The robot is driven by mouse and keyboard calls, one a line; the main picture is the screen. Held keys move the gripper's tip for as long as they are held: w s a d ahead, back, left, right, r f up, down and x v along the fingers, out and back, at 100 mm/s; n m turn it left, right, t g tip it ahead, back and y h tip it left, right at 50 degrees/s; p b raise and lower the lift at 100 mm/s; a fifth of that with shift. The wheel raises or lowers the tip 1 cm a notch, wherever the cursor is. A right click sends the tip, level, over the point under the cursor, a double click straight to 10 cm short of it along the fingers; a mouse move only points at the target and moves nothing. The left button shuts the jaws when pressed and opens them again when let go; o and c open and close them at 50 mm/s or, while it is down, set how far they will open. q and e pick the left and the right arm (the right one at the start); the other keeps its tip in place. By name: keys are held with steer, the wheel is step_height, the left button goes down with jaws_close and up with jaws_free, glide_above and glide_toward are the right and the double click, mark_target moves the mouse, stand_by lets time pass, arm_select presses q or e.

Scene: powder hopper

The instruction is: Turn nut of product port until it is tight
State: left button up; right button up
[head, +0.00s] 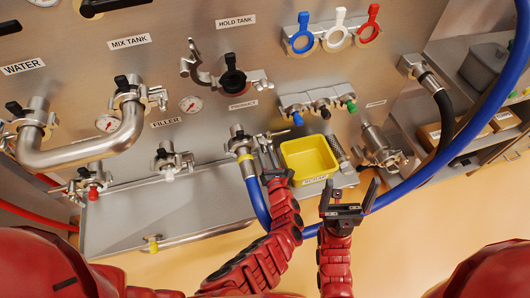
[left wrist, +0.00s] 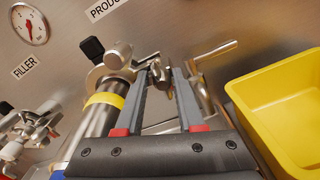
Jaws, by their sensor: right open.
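The product port (head: 240,142) is a metal fitting with a clamp, on the steel panel below the "PRODUCT" label. A blue hose with a yellow band (left wrist: 104,100) is joined to it. Its small metal nut (left wrist: 160,72) shows in the left wrist view at the clamp's right side. My left gripper (head: 266,150) is at this nut. Its two grey fingers (left wrist: 163,85) lie on either side of the nut, partly spread; whether they touch it cannot be told. My right gripper (head: 347,198) is open and empty, below and right of the yellow bin.
A yellow bin (head: 309,158) stands close to the right of my left gripper and also shows in the left wrist view (left wrist: 285,105). The blue hose (head: 410,185) passes behind my grippers. The filler port (head: 168,160) is to the left.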

arm_select(q)
steer(key=p+v, duration=0.3)
steer(key=v, duration=0.5)
steer(key=shift+s+d+p, duration=0.2)
steer(key=shift+s+p, duration=0.15)
steer(key=shift+p, duration=0.05)
steer(key=shift+f, duration=0.15)
